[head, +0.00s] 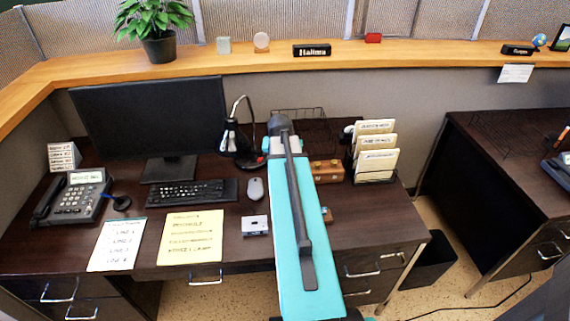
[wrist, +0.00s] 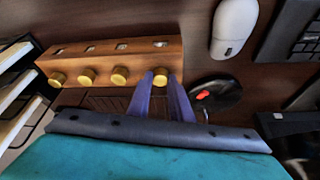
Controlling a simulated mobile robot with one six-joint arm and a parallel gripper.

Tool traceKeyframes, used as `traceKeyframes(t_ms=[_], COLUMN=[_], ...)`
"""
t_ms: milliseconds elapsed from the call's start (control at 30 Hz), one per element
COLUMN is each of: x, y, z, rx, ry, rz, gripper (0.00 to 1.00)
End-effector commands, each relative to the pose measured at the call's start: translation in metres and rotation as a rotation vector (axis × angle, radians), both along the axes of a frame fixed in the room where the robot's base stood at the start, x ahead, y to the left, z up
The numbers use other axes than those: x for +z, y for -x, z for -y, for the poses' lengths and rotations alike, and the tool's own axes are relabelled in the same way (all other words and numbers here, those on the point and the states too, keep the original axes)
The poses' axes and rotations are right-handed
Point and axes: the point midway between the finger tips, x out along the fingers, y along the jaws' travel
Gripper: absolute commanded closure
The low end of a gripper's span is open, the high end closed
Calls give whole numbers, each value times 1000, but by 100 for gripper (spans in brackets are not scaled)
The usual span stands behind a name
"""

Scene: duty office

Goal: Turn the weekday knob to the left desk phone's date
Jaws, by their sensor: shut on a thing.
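A wooden block (wrist: 110,58) with a row of several brass knobs and small windows fills the upper left of the wrist view. It also shows beside my arm in the head view (head: 325,172). My gripper (wrist: 161,84) is shut on the rightmost brass knob (wrist: 160,72) in the wrist view, one finger on each side. I cannot read the windows or tell which knob is the weekday one.
A black lamp (head: 232,138) stands left of my arm; its base with a red button (wrist: 203,95) is close to my gripper. A white mouse (wrist: 232,25), a keyboard (head: 186,192) and a file rack (head: 375,177) are near. Papers (head: 190,237) lie at the desk's front.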

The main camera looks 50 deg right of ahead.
Motion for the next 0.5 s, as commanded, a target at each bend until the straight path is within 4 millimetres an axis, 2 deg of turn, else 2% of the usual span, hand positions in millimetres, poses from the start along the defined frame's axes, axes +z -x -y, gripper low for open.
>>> traceKeyframes(t_ms=[500], x=[0], y=[-4], z=[0], rx=[-345], ry=[-1], rz=[2], gripper=[100])
